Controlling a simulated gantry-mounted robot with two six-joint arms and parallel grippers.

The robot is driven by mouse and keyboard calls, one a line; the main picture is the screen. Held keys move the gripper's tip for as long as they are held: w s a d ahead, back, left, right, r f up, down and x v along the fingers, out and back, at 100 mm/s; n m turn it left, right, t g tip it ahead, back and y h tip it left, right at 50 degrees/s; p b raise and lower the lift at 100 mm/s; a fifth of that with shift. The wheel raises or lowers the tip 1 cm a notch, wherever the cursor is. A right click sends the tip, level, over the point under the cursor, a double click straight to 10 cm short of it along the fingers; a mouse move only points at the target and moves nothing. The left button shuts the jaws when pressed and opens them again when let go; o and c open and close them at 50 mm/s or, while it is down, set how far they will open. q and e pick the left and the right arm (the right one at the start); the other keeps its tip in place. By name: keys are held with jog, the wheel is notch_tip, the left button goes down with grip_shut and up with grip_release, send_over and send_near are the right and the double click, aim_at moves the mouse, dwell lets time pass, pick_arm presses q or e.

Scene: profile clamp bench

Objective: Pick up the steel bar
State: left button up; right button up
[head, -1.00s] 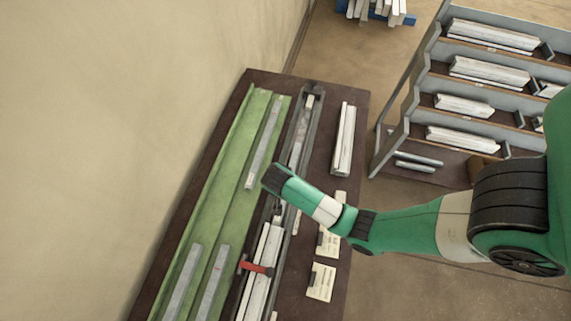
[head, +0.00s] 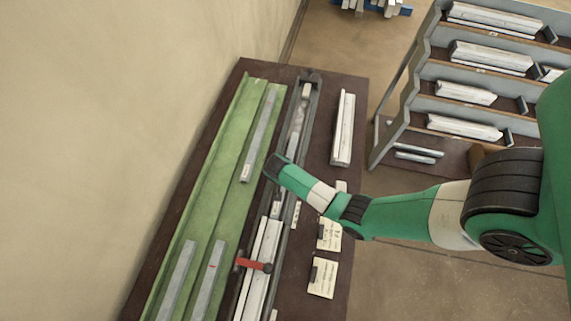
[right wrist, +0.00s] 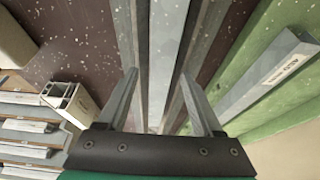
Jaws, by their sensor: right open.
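Several plain grey bars that look like steel lie on the green tray (head: 205,190); I cannot tell which one is meant. One grey bar (head: 260,132) lies on the far part, and two more (head: 178,280) (head: 209,280) lie on the near part. My right gripper (head: 274,165) is over the dark rail, just right of the far bar's near end. In the right wrist view, its fingers (right wrist: 165,100) are spread above the rail's pale strip (right wrist: 167,45), with nothing held. The far grey bar (right wrist: 268,75) with a small label lies right of the fingers there.
White profiles (head: 259,275) with a red clamp handle (head: 253,264) fill the rail's near part. Another white profile (head: 343,130) lies on the dark bench right of the rail, with paper cards (head: 322,278) nearer. A shelf rack (head: 405,120) stands right; a wall is left.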

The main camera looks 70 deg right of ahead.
grip_shut()
dwell(0.3)
dwell(1.1)
